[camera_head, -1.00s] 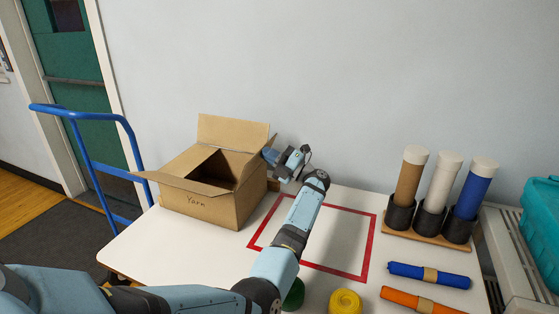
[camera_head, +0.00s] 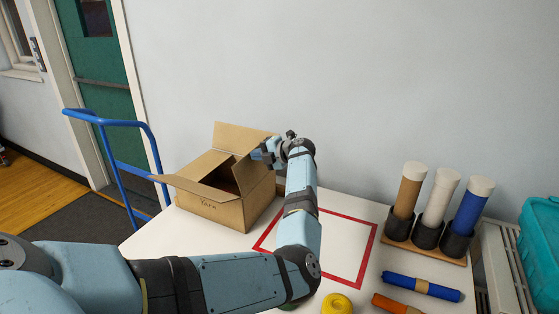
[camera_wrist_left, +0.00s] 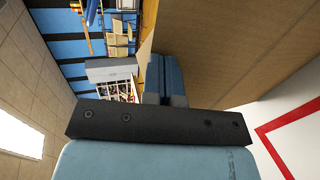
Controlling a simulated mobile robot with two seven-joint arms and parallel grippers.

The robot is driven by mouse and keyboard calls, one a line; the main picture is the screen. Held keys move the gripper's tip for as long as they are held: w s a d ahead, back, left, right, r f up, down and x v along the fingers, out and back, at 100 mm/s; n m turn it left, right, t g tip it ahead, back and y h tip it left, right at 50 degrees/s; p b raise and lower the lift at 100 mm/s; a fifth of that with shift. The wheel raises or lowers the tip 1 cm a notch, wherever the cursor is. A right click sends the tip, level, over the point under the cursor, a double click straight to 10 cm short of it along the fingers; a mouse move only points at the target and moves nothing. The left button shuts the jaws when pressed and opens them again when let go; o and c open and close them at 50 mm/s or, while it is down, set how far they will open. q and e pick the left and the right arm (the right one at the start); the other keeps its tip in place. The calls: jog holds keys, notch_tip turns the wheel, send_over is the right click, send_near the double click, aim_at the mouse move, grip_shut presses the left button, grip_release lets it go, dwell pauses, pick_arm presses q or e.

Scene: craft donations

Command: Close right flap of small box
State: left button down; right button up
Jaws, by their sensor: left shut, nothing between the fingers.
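The small cardboard box (camera_head: 218,212), marked "Yarn", stands at the left of the white table. Its back flap (camera_head: 238,139) stands up and its front flap (camera_head: 195,187) sticks outward. My left gripper (camera_head: 258,155) is shut and empty at the box's upper right edge. In the left wrist view its closed fingers (camera_wrist_left: 165,78) are right beside a large cardboard surface (camera_wrist_left: 245,40); I cannot tell whether they touch it. My right gripper is not in view.
A red taped outline (camera_head: 367,245) lies right of the box. Three tubes stand in a holder (camera_head: 428,248) at the right. Blue (camera_head: 422,288) and orange (camera_head: 393,304) rolls and a yellow round item (camera_head: 337,304) lie in front. A blue cart handle (camera_head: 110,122) stands left.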

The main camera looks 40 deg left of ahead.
pick_arm(q)
jog(key=shift+s+a+r+h+p, duration=0.1)
jog(key=shift+a+r+h+p, duration=0.05)
jog(key=shift+a+h+p, duration=0.35)
jog(key=shift+s+a+r+h+p, duration=0.1)
jog(key=shift+a+r+h+p, duration=0.05)
jog(key=shift+a+h+p, duration=0.3)
jog(key=s+a+f+t+h+p, duration=0.1)
jog(key=a+f+t+h, duration=0.2)
jog(key=a+f+h, duration=0.4)
jog(key=f+h, duration=0.1)
jog(key=h, duration=0.3)
jog(key=shift+s+f, duration=0.15)
jog(key=shift+s, duration=0.25)
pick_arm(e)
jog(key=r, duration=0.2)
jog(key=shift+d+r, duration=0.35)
pick_arm(q)
jog(key=shift+a, duration=0.1)
jog(key=shift+f, duration=0.1)
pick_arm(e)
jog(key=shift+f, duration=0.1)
pick_arm(q)
jog(key=shift+p, duration=0.3)
